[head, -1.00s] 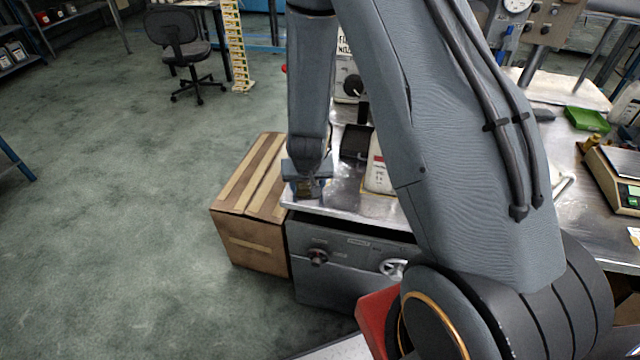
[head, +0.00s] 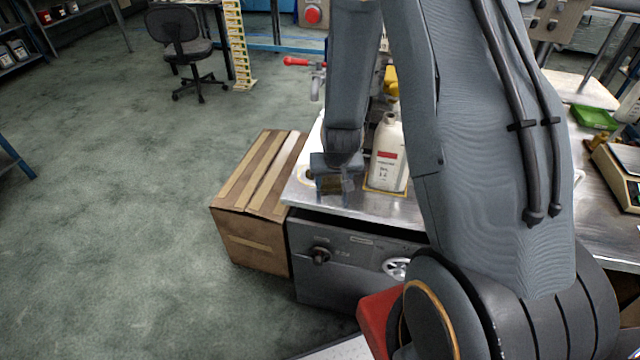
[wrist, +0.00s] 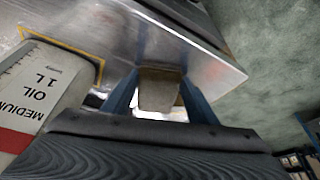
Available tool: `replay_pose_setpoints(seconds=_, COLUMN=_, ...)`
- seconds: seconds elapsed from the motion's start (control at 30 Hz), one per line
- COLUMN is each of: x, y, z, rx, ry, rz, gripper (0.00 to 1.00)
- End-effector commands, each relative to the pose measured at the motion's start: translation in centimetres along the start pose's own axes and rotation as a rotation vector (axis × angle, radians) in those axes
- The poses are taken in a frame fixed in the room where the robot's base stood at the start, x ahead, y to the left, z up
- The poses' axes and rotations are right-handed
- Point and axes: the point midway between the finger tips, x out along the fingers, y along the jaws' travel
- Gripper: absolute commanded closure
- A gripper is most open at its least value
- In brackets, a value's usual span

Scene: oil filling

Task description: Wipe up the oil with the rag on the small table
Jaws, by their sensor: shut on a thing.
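My gripper (head: 333,186) is low over the left end of the small metal table (head: 385,207), left of the oil bottle. In the wrist view, its blue fingers (wrist: 160,88) are shut on a folded grey-beige rag (wrist: 158,92). Whether the rag touches the tabletop is unclear. The white oil bottle (head: 387,158) stands upright inside a yellow outline; its label reads medium oil 1 L in the wrist view (wrist: 38,92).
A cardboard box (head: 255,215) stands against the table's left side. A dark grey cabinet front with knobs (head: 345,262) is under the tabletop. A red-handled tap (head: 297,62) shows behind. The floor at left is clear, apart from an office chair (head: 182,50).

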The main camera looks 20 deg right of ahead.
Motion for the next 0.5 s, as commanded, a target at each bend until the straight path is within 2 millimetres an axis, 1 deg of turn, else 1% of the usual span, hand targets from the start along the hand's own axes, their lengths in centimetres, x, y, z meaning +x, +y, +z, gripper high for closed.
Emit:
replay_pose_setpoints(seconds=0.07, x=0.0, y=0.1, z=0.0, rx=0.000, ry=0.000, rz=0.000, gripper=0.66)
replay_pose_setpoints(seconds=0.17, x=-0.1, y=-0.7, z=-0.3, rx=-0.001, ry=0.000, rz=-0.001, gripper=0.66)
replay_pose_setpoints(seconds=0.5, x=0.4, y=-5.3, z=-1.8, rx=-0.001, ry=0.000, rz=-0.001, gripper=0.66)
